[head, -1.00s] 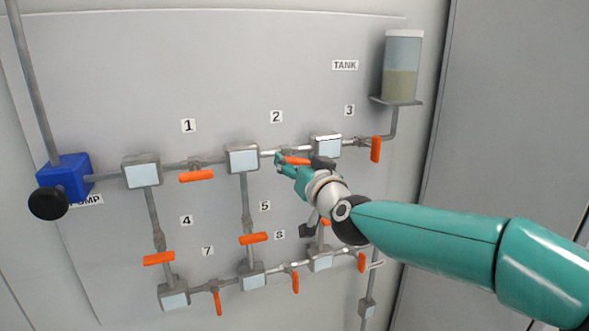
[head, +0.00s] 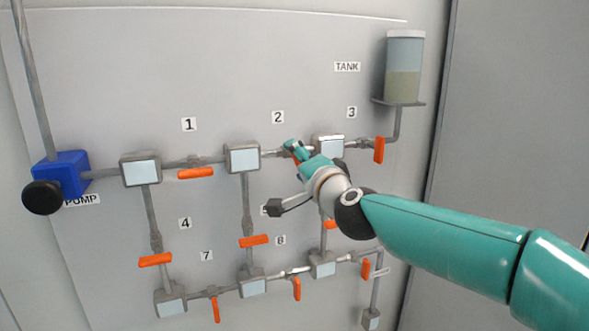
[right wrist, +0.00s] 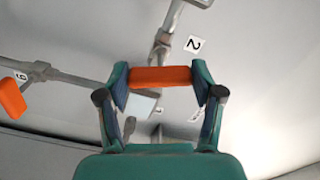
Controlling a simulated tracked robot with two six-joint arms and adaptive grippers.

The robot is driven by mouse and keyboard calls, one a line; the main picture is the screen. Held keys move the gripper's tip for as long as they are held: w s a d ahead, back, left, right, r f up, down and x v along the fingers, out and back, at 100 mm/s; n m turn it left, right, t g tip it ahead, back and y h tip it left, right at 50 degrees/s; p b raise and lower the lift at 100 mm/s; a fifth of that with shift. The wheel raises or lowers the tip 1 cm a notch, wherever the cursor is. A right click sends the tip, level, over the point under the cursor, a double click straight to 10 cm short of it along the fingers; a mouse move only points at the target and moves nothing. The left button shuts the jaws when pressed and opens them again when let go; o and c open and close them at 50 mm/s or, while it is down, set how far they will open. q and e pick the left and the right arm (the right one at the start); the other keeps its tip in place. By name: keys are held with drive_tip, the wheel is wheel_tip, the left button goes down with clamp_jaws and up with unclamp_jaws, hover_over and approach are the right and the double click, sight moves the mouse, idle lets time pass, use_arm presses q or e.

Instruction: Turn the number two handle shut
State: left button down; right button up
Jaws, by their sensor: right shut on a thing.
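The number two handle (right wrist: 161,77) is an orange bar on the pipe under the label 2 (head: 278,117). In the right wrist view it spans the gap between both fingers, and it lies roughly across its pipe. The label 2 also shows in that view (right wrist: 194,45). In the head view only a small orange part of the handle (head: 296,159) shows; my gripper hides the rest. My right gripper (head: 293,149) is shut on the handle, with a finger at each end of the bar (right wrist: 161,82). My left gripper is out of view.
Orange handle 1 (head: 195,173) lies along its pipe on the left. Handle 3 (head: 379,150) hangs down on the right, near the tank (head: 404,70). Several more handles sit on lower pipes. Grey boxes flank handle 2, left (head: 242,158) and right (head: 328,144).

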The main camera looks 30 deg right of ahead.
drive_tip(key=shift+m+b, duration=0.6)
drive_tip(key=shift+m, duration=1.6)
drive_tip(key=shift+f, duration=0.1)
drive_tip(key=o, duration=1.1)
drive_tip(key=shift+w, duration=0.1)
drive_tip(key=shift+o, duration=0.2)
drive_tip(key=v, duration=1.2)
